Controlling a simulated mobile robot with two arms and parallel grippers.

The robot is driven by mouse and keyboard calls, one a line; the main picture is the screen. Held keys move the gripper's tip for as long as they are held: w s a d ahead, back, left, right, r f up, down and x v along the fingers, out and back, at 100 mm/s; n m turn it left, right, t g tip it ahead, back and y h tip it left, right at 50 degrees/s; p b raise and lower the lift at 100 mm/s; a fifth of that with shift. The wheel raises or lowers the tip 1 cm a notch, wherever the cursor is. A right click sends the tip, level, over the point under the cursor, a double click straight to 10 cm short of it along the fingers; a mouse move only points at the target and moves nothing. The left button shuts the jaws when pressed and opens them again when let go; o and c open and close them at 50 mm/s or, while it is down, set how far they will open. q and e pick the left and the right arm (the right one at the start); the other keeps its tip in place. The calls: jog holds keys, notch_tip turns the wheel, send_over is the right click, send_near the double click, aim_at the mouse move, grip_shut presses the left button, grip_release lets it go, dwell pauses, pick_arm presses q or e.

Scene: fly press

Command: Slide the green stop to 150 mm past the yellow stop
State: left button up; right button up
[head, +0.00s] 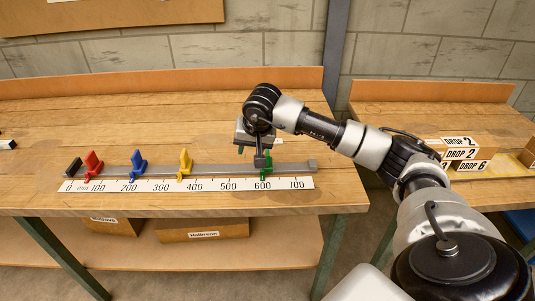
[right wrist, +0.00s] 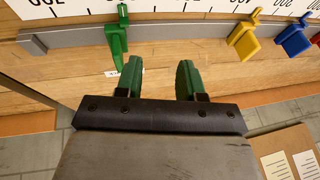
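The green stop (head: 266,168) sits on the grey rail (head: 220,171) near the 600 mark. The yellow stop (head: 184,163) sits on the same rail between the 300 and 400 marks. My right gripper (head: 262,160) is down at the rail by the green stop and hides part of it. In the right wrist view its two green fingers (right wrist: 161,78) are apart with nothing between them. There the green stop (right wrist: 117,38) stands beside the left finger, outside the gap; whether they touch is unclear. The yellow stop (right wrist: 243,38) is farther right. My left gripper is not in view.
The blue stop (head: 137,163) and red stop (head: 92,163) stand left of the yellow one. A white scale (head: 215,184) in mm lies along the rail's front. Boxes marked DROP (head: 461,154) sit on the right bench. The rail between yellow and green is free.

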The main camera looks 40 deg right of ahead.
jog(key=h, duration=0.2)
send_near(267, 152)
jog(key=w, duration=0.1)
jog(key=shift+g, duration=0.5)
jog(key=x, duration=1.1)
jog(key=shift+d+p, duration=0.2)
jog(key=shift+p, duration=0.2)
grip_shut()
